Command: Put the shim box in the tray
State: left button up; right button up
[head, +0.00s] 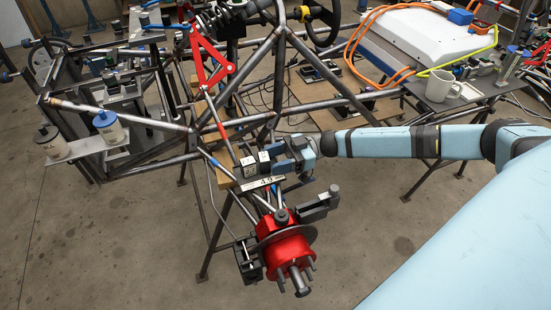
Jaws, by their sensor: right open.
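Two small white boxes with dark markings, a left one (248,168) and a right one (264,161), stand close together by a wooden block at the middle of the frame; I cannot tell which is the shim box. My right gripper (279,157) comes in from the right. It is open, with its fingers close to the right white box; I cannot tell if they touch it. A pale strip with dark characters (262,184) lies just below the boxes. I cannot make out for certain which surface is the tray. My left gripper is not in view.
A red hub with a disc (285,250) sticks out below the gripper. Steel tubes (240,95) and a red wishbone (211,65) rise behind the boxes. A mug (440,85) stands on a side table at right. Two canisters stand at left. Floor is clear at lower left.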

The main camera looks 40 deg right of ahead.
jog(key=shift+s+a+f, duration=0.1)
jog(key=shift+s+f, duration=0.25)
jog(key=shift+f, duration=0.25)
jog(key=shift+r, duration=0.2)
jog(key=r+v, duration=0.1)
jog(key=v, duration=1.1)
jog(key=shift+w+r+b, duration=0.15)
jog(key=shift+w+b, duration=0.1)
jog(key=shift+b, duration=0.15)
jog(key=shift+r, duration=0.1)
